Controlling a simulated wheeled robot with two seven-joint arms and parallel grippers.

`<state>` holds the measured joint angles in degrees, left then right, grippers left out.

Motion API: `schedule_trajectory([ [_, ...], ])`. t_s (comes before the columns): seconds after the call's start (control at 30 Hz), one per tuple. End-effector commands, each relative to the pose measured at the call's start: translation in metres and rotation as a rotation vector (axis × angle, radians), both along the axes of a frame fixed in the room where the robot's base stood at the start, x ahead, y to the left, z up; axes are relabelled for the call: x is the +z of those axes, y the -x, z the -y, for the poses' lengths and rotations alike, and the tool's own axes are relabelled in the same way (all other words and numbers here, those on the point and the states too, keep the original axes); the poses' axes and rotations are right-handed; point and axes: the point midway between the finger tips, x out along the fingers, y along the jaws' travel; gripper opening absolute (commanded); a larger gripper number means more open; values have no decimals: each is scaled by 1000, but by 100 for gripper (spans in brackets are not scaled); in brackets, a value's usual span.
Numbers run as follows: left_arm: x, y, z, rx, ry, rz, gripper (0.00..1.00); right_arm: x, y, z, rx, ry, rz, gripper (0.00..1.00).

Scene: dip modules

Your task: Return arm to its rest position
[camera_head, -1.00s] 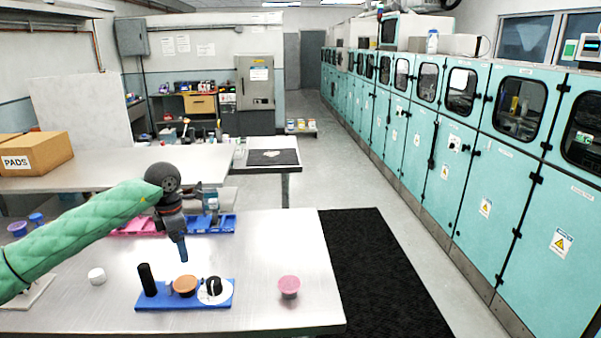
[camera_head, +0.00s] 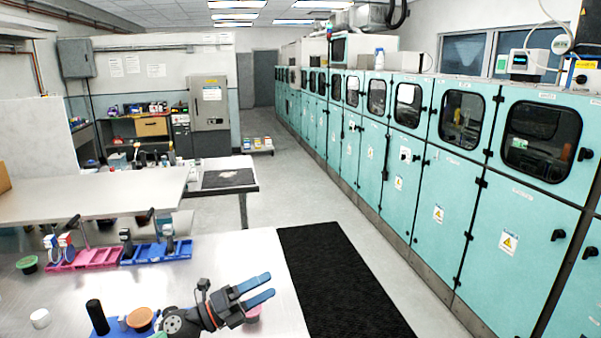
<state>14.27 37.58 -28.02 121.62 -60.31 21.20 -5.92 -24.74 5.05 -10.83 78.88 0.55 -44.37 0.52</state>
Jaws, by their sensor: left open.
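My left gripper (camera_head: 262,289) is low in the head view, over the front right part of the metal table (camera_head: 262,255). Its two blue fingers are apart, point right and hold nothing. It partly covers a pink cup (camera_head: 253,314) and the right side of a blue base (camera_head: 103,324). A black cylinder (camera_head: 97,316) and an orange-brown cup (camera_head: 140,319) stand at that base. My right gripper is not in view.
A white round piece (camera_head: 40,318) lies left of the base. Pink (camera_head: 88,257) and blue trays (camera_head: 156,252) stand behind. A black mat (camera_head: 335,285) lies on the floor right of the table, before teal cabinets (camera_head: 420,190).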

Motion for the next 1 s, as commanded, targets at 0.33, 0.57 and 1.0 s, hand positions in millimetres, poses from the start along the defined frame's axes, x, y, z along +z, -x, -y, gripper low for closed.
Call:
schedule_trajectory([
  [0.33, -27, 3, -53, 405, 569, -446, 84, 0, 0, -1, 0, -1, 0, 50],
  [0.57, -99, 29, -102, 706, 848, -817, 84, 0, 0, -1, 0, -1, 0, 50],
  [1.0, -257, 178, -140, 1268, 1101, -1588, 84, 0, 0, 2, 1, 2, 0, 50],
])
